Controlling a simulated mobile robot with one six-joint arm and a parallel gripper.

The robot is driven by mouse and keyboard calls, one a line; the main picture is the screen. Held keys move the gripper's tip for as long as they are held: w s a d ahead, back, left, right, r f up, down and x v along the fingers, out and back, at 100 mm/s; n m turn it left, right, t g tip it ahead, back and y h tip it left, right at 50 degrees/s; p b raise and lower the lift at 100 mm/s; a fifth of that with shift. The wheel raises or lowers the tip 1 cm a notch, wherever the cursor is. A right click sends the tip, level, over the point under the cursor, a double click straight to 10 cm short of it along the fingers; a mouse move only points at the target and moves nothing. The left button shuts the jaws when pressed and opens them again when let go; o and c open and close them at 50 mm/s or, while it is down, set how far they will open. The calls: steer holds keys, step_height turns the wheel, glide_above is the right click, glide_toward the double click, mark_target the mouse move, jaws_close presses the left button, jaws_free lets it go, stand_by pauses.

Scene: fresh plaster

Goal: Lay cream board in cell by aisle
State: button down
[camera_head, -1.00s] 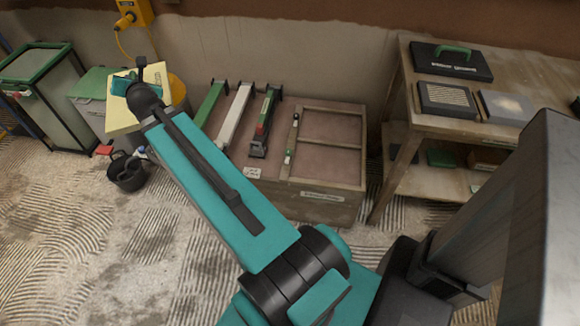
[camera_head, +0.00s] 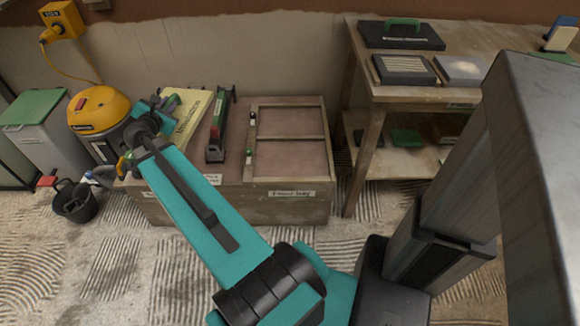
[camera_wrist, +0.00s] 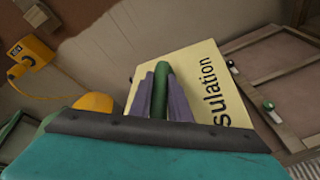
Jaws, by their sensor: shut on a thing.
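The cream board (camera_head: 190,108), printed with "insulation", is in my gripper. In the wrist view my gripper (camera_wrist: 160,88) is shut on a green handle (camera_wrist: 160,82) standing on the board (camera_wrist: 200,75). In the head view my gripper (camera_head: 168,103) and the board are over the left part of a wooden chest (camera_head: 240,203); the gap beneath cannot be judged. On the chest's right, a wooden frame (camera_head: 287,138) has a back cell (camera_head: 290,120) and a front cell (camera_head: 287,160), both showing bare brown floors. The front cell is nearer the open floor.
Small fittings (camera_head: 248,153) sit on the frame's left rail. A yellow vacuum (camera_head: 100,108) and black bucket (camera_head: 75,203) stand left. A workbench (camera_head: 410,98) with flat boxes stands right.

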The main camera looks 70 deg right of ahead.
steer(key=s+d+f+m+g+b, duration=0.45)
steer(key=s+d+f, duration=0.2)
steer(key=s, duration=0.25)
steer(key=s+d+f+m+g+b, duration=0.4)
steer(key=s+d+f+g+b, duration=0.1)
steer(key=s+d, duration=0.25)
steer(key=s+d+f+m+g+y+b, duration=0.1)
steer(key=s+d+f+m+g+b, duration=0.1)
steer(key=s, duration=0.4)
steer(key=s+d+f+m+g+y+b, duration=0.2)
steer(key=s+m+g+b, duration=0.1)
steer(key=s, duration=0.4)
steer(key=s+d+f+m+g+y+b, duration=0.2)
steer(key=s+f+g+b, duration=0.1)
steer(key=s, duration=0.4)
steer(key=shift+s+d+b, duration=0.2)
steer(key=shift+s+b, duration=0.05)
steer(key=shift+b, duration=0.55)
steer(key=shift+f, duration=0.1)
steer(key=shift+f+b, duration=1.15)
steer(key=shift+f, duration=1.35)
steer(key=shift+f, duration=0.1)
steer(key=shift+f+b, duration=1.2)
steer(key=shift+f, duration=1.2)
steer(key=shift+f, duration=0.1)
